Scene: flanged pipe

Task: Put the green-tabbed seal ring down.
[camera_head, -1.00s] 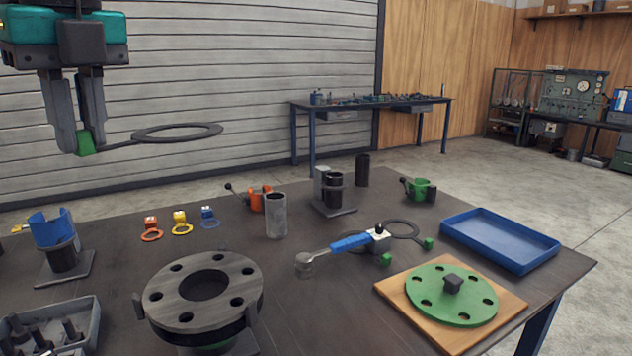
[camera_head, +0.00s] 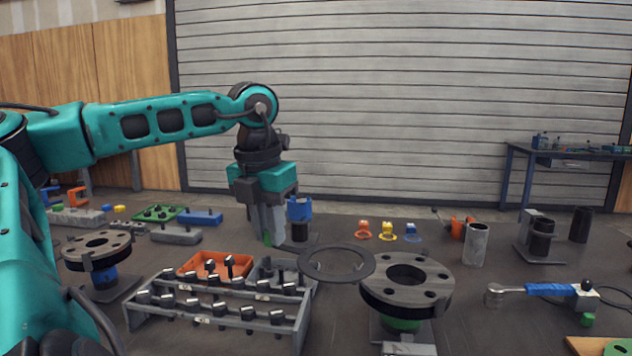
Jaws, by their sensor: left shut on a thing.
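My left gripper (camera_head: 268,236) is shut on the green tab of the seal ring (camera_head: 336,278). The ring is a flat dark ring on a thin stem, held to the right of the fingers. In the picture it lies just left of a flanged pipe end (camera_head: 407,274), a grey disc with bolt holes on a stand, and its right edge comes close to that flange. I cannot tell how high the ring is above the table (camera_head: 460,320). My right gripper is not in view.
A grey rack of bolts (camera_head: 215,318), an orange tray (camera_head: 203,266) and a grey tray stand below and left of the ring. A second flange (camera_head: 97,249) stands at the left. A blue-handled wrench (camera_head: 550,289) and a grey cylinder (camera_head: 475,244) are at the right.

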